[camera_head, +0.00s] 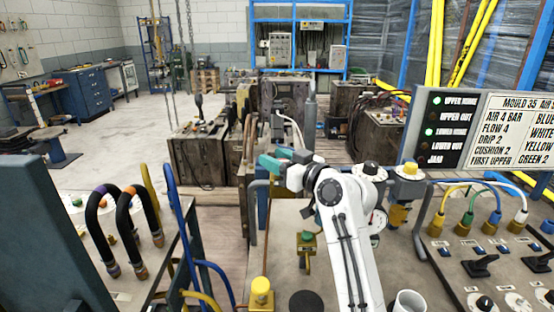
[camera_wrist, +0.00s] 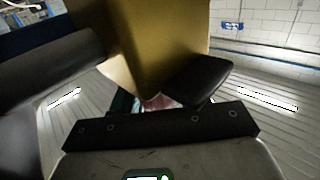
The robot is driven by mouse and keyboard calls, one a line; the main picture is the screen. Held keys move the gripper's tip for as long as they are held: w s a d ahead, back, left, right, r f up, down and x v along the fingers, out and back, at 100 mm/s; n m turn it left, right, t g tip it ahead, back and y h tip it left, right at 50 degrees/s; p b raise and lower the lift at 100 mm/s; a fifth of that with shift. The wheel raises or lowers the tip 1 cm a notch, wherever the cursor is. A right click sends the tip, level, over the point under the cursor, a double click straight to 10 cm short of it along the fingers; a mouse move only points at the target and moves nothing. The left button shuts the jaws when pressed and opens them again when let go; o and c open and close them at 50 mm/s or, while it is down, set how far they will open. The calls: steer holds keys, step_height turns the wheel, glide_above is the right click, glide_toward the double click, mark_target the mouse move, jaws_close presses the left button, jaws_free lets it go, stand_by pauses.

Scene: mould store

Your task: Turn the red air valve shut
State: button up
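I cannot make out a red valve in the head view. There, a yellow valve body with a green knob (camera_head: 306,241) stands on the bench left of my white arm. My gripper (camera_head: 272,162) has teal parts and is raised above the far edge of the bench, pointing left, apart from that valve. In the wrist view a large gold-brown block (camera_wrist: 158,45) fills the upper middle, close to the camera, between dark parts. A small pinkish-red patch (camera_wrist: 158,102) shows below it, mostly hidden. Whether my gripper touches or holds anything is unclear.
A white cup (camera_head: 409,302) stands in front. Coloured hoses (camera_head: 482,198) and a lit sign panel (camera_head: 449,128) are at right.

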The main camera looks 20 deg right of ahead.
steer(key=c, duration=0.6)
